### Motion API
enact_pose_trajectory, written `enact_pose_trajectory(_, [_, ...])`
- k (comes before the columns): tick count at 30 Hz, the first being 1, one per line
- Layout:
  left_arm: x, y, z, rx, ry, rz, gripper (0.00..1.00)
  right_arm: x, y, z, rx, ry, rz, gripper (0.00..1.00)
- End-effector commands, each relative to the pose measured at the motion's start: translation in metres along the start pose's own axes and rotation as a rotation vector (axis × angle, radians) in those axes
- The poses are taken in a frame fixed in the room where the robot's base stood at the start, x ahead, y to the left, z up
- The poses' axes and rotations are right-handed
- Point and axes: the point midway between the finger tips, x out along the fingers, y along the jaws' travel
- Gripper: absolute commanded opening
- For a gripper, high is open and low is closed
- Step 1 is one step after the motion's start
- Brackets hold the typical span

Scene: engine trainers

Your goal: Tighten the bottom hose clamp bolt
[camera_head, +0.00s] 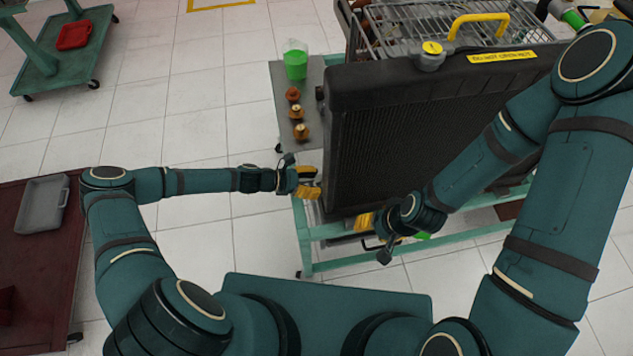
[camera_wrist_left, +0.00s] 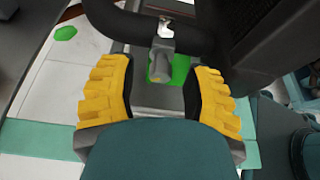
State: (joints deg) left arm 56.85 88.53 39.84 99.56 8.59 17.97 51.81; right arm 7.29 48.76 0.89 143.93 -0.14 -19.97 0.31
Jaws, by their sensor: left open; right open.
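The black radiator (camera_head: 400,130) stands upright on the green-framed trainer (camera_head: 345,262). My left gripper (camera_head: 310,181) is open beside its lower left side. In the left wrist view, a black hose (camera_wrist_left: 130,24) curves across the top, beyond the open yellow fingers of that gripper (camera_wrist_left: 163,85). A small bright metal part (camera_wrist_left: 166,27), apparently the clamp bolt, shows against the hose. A grey cylindrical piece (camera_wrist_left: 160,62) is below it, between the fingers; I see no grip on it. My right gripper (camera_head: 365,222) is open, low in front of the radiator, partly hidden by its own wrist.
A grey side shelf (camera_head: 283,85) holds a green cup (camera_head: 296,65) and several orange-brown parts. A dark red table (camera_head: 35,270) with a grey tray (camera_head: 42,205) stands at the left.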

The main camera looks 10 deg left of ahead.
Motion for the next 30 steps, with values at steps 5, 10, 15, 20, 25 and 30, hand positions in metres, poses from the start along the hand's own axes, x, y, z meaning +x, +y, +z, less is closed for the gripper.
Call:
enact_pose_trajectory(5, [-0.034, 0.001, -0.001, -0.001, 0.003, 0.003, 0.49, 0.000, 0.000, 0.000, 0.000, 0.000, 0.000, 0.47])
enact_pose_trajectory(10, [-0.069, 0.000, -0.001, -0.001, 0.003, 0.002, 0.49, 0.000, 0.000, 0.000, 0.000, 0.000, 0.000, 0.47])
enact_pose_trajectory(15, [-0.095, 0.000, -0.001, 0.000, 0.003, 0.001, 0.49, 0.000, 0.000, 0.000, 0.000, 0.000, 0.000, 0.47])
enact_pose_trajectory(20, [-0.107, -0.001, -0.001, -0.001, 0.001, 0.000, 0.49, 0.000, 0.000, 0.000, 0.000, 0.000, 0.000, 0.47])
enact_pose_trajectory(25, [-0.111, -0.001, -0.001, -0.002, 0.000, -0.001, 0.49, 0.000, 0.000, 0.000, 0.000, 0.000, 0.000, 0.47])
enact_pose_trajectory(30, [-0.110, -0.001, -0.001, -0.001, 0.001, -0.001, 0.49, 0.000, 0.000, 0.000, 0.000, 0.000, 0.000, 0.47])
